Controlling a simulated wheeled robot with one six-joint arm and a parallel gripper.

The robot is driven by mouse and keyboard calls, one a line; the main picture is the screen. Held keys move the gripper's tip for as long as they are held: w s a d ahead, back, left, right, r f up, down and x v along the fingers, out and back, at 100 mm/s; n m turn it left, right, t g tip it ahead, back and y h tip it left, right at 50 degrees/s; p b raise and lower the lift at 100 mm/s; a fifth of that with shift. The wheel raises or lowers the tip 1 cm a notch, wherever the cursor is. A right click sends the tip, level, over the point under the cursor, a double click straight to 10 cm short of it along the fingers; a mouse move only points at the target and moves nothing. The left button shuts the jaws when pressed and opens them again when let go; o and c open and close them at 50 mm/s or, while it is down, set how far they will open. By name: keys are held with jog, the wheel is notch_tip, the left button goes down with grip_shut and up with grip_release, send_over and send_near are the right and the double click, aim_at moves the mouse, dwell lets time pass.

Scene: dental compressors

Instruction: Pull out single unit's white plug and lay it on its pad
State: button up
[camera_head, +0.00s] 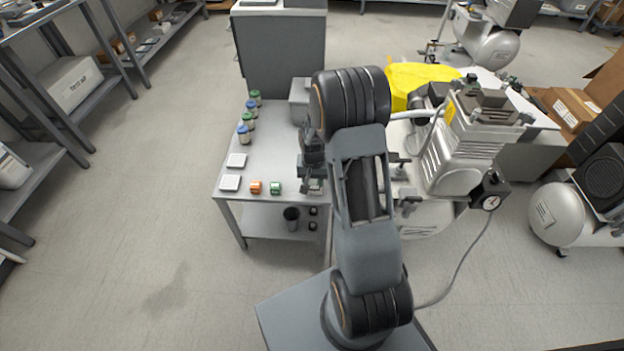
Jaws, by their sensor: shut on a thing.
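My gripper (313,180) shows only in part at the left edge of my raised arm, over the right side of the grey table (235,205). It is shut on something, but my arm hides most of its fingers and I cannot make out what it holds. I cannot pick out the white plug.
Orange (256,187) and green (276,188) small pieces sit at the table's front edge. Several capped jars (243,133) line its left side. A gauge (491,202) and hose stick out at the compressor's right. Open floor (130,240) lies to the left.

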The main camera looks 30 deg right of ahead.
jog(key=shift+r, duration=0.1)
jog(key=shift+r+p, duration=2.45)
jog(key=shift+r, duration=0.5)
